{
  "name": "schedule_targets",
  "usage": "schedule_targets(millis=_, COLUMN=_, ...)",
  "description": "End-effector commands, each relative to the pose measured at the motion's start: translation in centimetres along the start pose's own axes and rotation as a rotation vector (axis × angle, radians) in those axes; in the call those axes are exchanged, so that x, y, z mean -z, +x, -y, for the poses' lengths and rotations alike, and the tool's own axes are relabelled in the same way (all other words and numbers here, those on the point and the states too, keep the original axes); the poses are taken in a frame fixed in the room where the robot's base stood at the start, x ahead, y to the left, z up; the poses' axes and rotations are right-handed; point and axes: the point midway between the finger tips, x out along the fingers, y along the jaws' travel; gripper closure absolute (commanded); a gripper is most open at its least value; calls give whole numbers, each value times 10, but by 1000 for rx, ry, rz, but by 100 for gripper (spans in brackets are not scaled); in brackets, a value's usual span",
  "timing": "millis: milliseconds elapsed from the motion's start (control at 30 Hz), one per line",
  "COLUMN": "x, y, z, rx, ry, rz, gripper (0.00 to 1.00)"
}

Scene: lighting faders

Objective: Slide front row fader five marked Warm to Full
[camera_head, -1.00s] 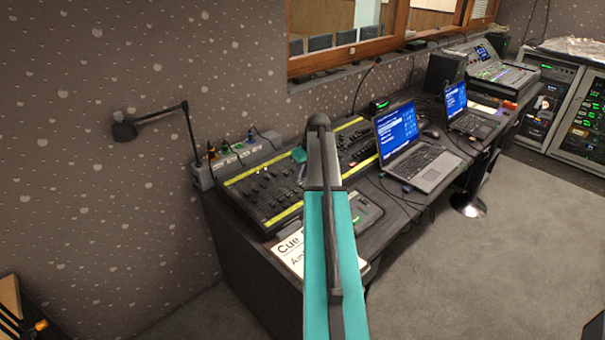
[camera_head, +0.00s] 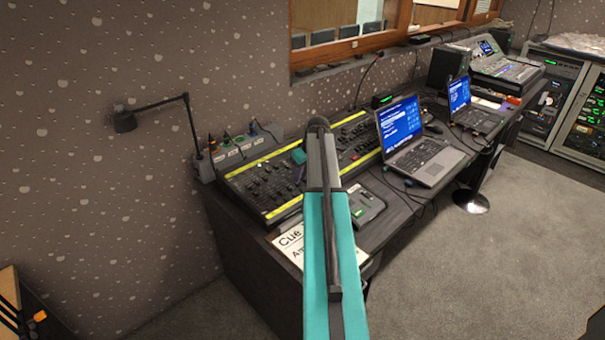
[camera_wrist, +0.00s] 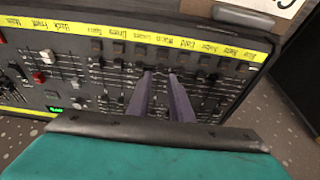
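The lighting console (camera_head: 262,190) lies on the desk beyond my arm, with rows of faders and yellow label strips. In the wrist view the front label strip (camera_wrist: 210,46) runs across the top, and a label that seems to read Warm (camera_wrist: 163,39) is near its middle. A dark fader cap, seemingly the Warm one (camera_wrist: 162,53), sits just below that label. My gripper (camera_wrist: 161,74) points down at the panel with its two fingers narrowly apart, tips just below that cap in the picture. I cannot tell whether they touch a fader.
Neighbouring fader caps stand close on both sides. A white cue card (camera_head: 290,241) lies at the desk's front edge.

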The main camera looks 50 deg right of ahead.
Motion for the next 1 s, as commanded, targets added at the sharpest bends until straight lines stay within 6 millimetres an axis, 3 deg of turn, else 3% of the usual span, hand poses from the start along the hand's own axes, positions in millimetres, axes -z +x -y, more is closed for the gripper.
schedule_targets(millis=500, x=0, y=37, z=-1, rx=0, ry=1, rz=0, gripper=80)
schedule_targets(millis=967, x=-1, y=40, z=-1, rx=-1, ry=2, rz=0, gripper=80)
schedule_targets(millis=1000, x=-1, y=40, z=-1, rx=-1, ry=2, rz=0, gripper=87)
